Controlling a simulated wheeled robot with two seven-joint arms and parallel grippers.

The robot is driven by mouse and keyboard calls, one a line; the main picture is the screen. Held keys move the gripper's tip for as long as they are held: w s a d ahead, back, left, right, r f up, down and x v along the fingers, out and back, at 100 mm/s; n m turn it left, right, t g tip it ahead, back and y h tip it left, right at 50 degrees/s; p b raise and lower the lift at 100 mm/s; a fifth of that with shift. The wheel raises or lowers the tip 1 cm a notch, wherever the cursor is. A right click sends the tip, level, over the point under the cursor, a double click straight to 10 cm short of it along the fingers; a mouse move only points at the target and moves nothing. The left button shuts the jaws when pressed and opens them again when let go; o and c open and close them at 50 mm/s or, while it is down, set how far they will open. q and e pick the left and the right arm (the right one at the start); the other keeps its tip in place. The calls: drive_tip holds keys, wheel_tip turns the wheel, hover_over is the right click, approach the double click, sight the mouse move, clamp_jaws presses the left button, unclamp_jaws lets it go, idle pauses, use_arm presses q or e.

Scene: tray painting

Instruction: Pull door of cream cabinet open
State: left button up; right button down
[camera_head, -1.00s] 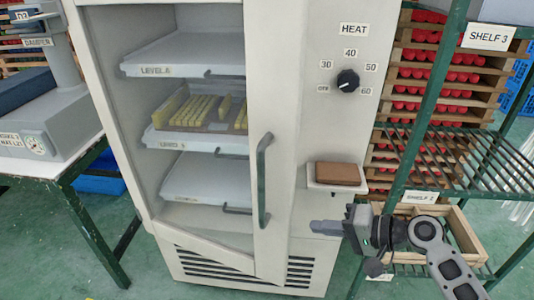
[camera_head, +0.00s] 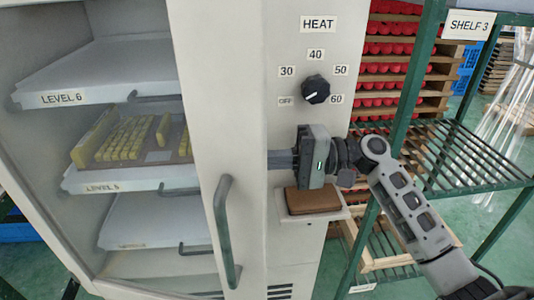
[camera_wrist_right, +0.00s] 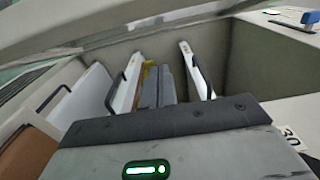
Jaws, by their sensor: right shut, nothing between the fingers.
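The cream cabinet (camera_head: 345,30) fills the middle of the head view. My left gripper is not in view.
A heat knob (camera_head: 315,89) is on the panel above my right gripper. A brown block (camera_head: 314,200) lies on a small ledge (camera_head: 340,213) just below it. Yellow pieces (camera_head: 125,138) lie on the level 5 shelf.

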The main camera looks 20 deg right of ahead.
sight(221, 178)
drive_tip(key=shift+s+a+p, duration=0.25)
drive_tip(key=shift+a+p, duration=0.15)
drive_tip(key=shift+a, duration=1)
drive_tip(key=shift+s+a+p, duration=0.2)
drive_tip(key=shift+a+p, duration=0.25)
drive_tip(key=shift+a, duration=0.9)
drive_tip(key=shift+s+a+p, duration=0.25)
drive_tip(key=shift+a+p, duration=0.15)
drive_tip(key=shift+a, duration=1)
drive_tip(key=shift+a, duration=0.1)
